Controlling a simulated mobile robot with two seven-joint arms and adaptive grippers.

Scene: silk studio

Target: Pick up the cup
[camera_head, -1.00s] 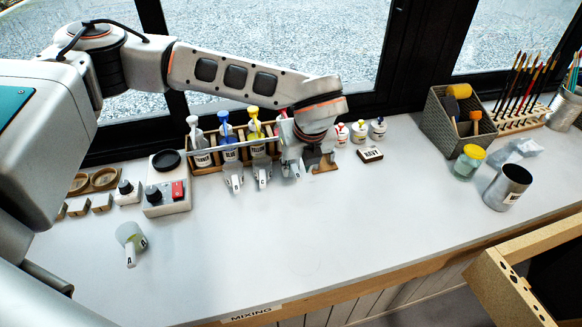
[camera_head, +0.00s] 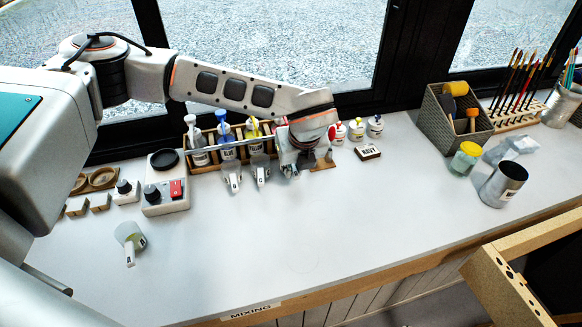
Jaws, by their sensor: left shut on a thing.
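A pale cup with a handle marked A (camera_head: 130,238) stands alone on the left of the counter. Two more small handled cups, a left one (camera_head: 232,176) and one to its right (camera_head: 261,173), stand in front of the bottle rack. My left gripper (camera_head: 291,173) is low at the right end of the rack, pointing down, right of these cups. It is shut on a third handled cup, which the gripper hides almost wholly. My right gripper is out of view.
The wooden rack (camera_head: 206,166) of pump bottles stands close behind the cups. A control box (camera_head: 166,196) is at left, a small label block (camera_head: 368,152) to the right. A metal can (camera_head: 503,184) and yellow-lidded jar (camera_head: 467,157) stand far right. The counter's front is clear.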

